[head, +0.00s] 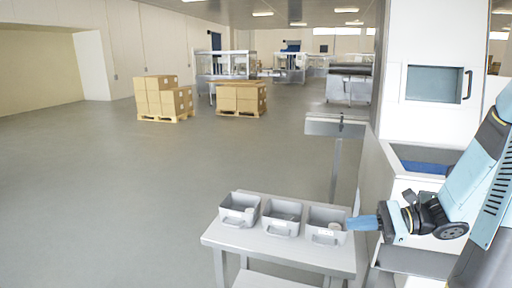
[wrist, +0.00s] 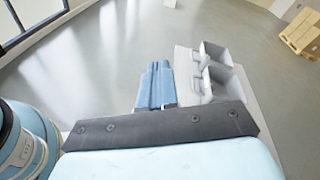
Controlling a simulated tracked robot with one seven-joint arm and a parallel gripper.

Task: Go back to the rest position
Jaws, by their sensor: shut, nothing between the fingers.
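My gripper (head: 352,223) shows in the head view at the lower right, its blue fingers pointing left. The fingers also show in the wrist view (wrist: 157,70), closed together with nothing between them. In the head view the fingertips are at the right side of the rightmost grey bin (head: 326,236); I cannot tell whether they touch it. My arm reaches in from the right edge.
Three grey bins, including the left one (head: 238,220) and the middle one (head: 281,229), stand in a row on a small metal table (head: 262,247). A white machine (head: 430,32) stands at the right. Boxes on pallets (head: 160,118) stand farther back. The floor at left is clear.

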